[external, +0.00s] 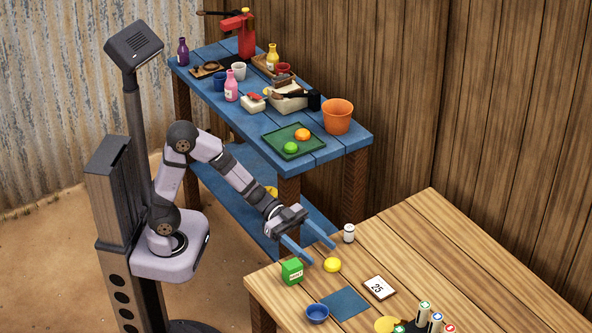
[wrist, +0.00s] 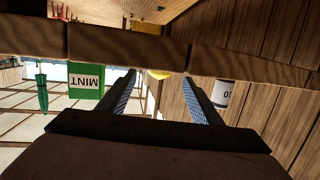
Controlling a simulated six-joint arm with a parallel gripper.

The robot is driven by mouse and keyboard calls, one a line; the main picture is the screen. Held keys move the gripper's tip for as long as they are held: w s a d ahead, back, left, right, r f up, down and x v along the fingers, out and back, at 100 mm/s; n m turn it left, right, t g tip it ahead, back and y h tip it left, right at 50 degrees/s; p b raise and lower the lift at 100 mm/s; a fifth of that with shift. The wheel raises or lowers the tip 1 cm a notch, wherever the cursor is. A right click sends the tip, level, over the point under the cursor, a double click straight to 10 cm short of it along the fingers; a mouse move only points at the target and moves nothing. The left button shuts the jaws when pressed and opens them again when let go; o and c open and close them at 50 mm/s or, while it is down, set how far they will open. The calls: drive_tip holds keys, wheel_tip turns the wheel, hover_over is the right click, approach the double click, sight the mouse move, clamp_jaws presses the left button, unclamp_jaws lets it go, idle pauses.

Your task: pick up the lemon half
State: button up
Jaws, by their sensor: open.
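The lemon half (external: 332,265), a small yellow dome, sits on the wooden table near its left edge. In the wrist view the lemon half (wrist: 159,74) shows as a yellow patch between the fingertips, partly cut off by a wooden edge. My gripper (external: 320,254) is open and empty, its two blue fingers pointing down and to the right toward the lemon half. In the wrist view my gripper (wrist: 158,77) has its fingers well apart, one on each side of the lemon half. I cannot tell the exact gap between the fingertips and the lemon half.
A green mint box (external: 292,271) stands left of the lemon half, and a white cylinder (external: 349,233) behind it. A number card (external: 379,288), blue mat (external: 345,303) and blue bowl (external: 317,313) lie nearer the front. The blue shelf (external: 220,98) is behind my arm.

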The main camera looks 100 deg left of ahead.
sight(328, 259)
drive_tip(key=shift+b+x, duration=0.35)
drive_tip(key=shift+x, duration=2)
drive_tip(key=shift+r, duration=0.1)
drive_tip(key=c, duration=1.1)
